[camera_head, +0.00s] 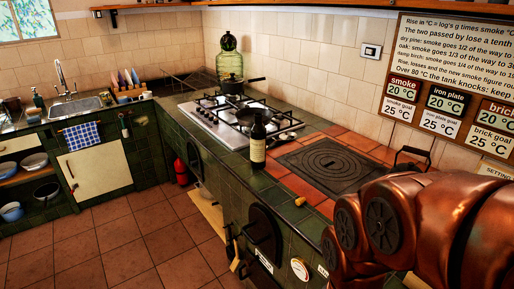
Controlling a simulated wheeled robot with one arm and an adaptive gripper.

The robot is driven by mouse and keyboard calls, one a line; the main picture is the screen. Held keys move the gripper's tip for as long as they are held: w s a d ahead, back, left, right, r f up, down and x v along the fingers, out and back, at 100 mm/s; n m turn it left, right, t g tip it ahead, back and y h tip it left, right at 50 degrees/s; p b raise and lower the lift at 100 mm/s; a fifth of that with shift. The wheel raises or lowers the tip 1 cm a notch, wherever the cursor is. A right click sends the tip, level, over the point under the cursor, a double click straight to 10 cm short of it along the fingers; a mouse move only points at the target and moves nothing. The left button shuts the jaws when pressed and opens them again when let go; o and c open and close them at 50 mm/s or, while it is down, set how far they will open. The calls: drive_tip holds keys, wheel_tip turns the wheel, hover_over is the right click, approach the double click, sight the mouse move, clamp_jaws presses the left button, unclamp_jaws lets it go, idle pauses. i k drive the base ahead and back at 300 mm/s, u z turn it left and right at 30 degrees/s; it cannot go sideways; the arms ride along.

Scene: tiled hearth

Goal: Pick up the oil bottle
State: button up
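A dark bottle with a pale label (257,148), which I take for the oil bottle, stands upright on the green tiled counter. It is near the front edge, between the gas hob and the orange tiles around the iron plate. Its label text is too small to read. Nothing touches it from my side. Copper-coloured links of my arm fill the lower right of the picture. My gripper is not in view.
A large green glass jar (229,65) stands farther back. A round-patterned iron plate (330,163) lies to the right. The floor (125,240) is clear at left.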

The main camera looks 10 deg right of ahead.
sight(258, 131)
drive_tip(key=u, duration=0.5)
drive_tip(key=k, duration=1.15)
drive_tip(key=u, duration=1.2)
drive_tip(key=i, duration=2.4)
drive_tip(key=z, duration=1.3)
drive_tip(key=i, duration=0.85)
drive_tip(key=z, duration=1.1)
drive_tip(key=i, duration=0.7)
drive_tip(key=z, duration=0.05)
